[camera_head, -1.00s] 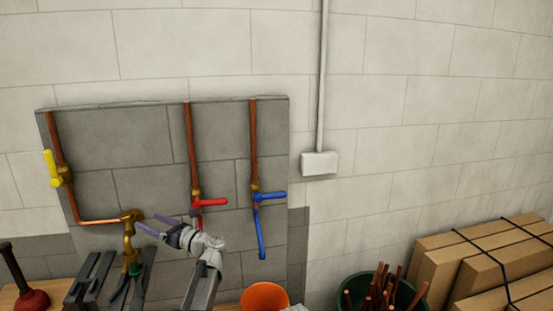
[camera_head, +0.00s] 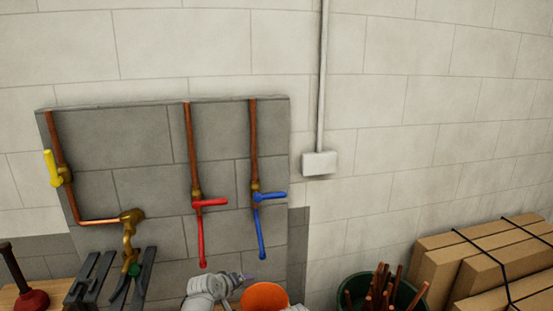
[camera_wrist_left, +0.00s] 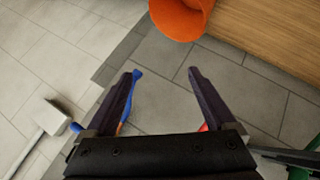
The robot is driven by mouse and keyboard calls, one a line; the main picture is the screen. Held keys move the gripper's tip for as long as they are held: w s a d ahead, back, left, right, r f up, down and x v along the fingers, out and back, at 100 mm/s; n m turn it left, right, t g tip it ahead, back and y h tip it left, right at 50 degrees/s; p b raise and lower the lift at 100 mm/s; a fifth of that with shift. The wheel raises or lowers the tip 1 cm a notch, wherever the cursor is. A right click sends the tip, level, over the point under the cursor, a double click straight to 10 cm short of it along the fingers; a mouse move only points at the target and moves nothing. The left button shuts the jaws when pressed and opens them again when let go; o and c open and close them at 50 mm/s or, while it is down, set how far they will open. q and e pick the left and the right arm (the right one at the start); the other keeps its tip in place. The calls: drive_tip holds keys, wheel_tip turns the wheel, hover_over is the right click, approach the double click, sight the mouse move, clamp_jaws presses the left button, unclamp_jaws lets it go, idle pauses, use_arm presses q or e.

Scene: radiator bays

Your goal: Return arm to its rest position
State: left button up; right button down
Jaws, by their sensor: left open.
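My left gripper (camera_head: 249,278) is low in the head view, beside the orange bucket and below the wall pipes. In the left wrist view its two dark fingers (camera_wrist_left: 165,72) are spread apart with nothing held between them. The red lever valve (camera_head: 210,202), with its red tail below, is fully visible and clear of the arm. The blue lever valve (camera_head: 272,196) and the yellow lever valve (camera_head: 52,170) are also untouched by the gripper. My right gripper is not in view.
The orange bucket (camera_head: 265,296) also shows in the left wrist view (camera_wrist_left: 182,17). A brass tap (camera_head: 128,240) stands over dark slatted pieces. A plunger (camera_head: 30,298) is at left. A green bin (camera_head: 350,284) of copper pipes and strapped cardboard boxes (camera_head: 485,265) are at right.

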use_arm(q)
drive_tip(key=s+a+f+m+g+y, duration=0.2)
drive_tip(key=s+f+m+g, duration=0.15)
drive_tip(key=s, duration=0.65)
drive_tip(key=s+a+f+m+g+y, duration=0.1)
drive_tip(key=s+a+f+m+g, duration=0.3)
drive_tip(key=s, duration=0.5)
drive_tip(key=s+d+m+g+y, duration=0.1)
drive_tip(key=s+d, duration=0.4)
drive_tip(key=d, duration=0.6)
drive_tip(key=shift+s+d+r+m+g+y, duration=0.2)
drive_tip(key=shift+s+d+m+g+y, duration=0.1)
drive_tip(key=shift+m+g, duration=0.2)
idle(1.5)
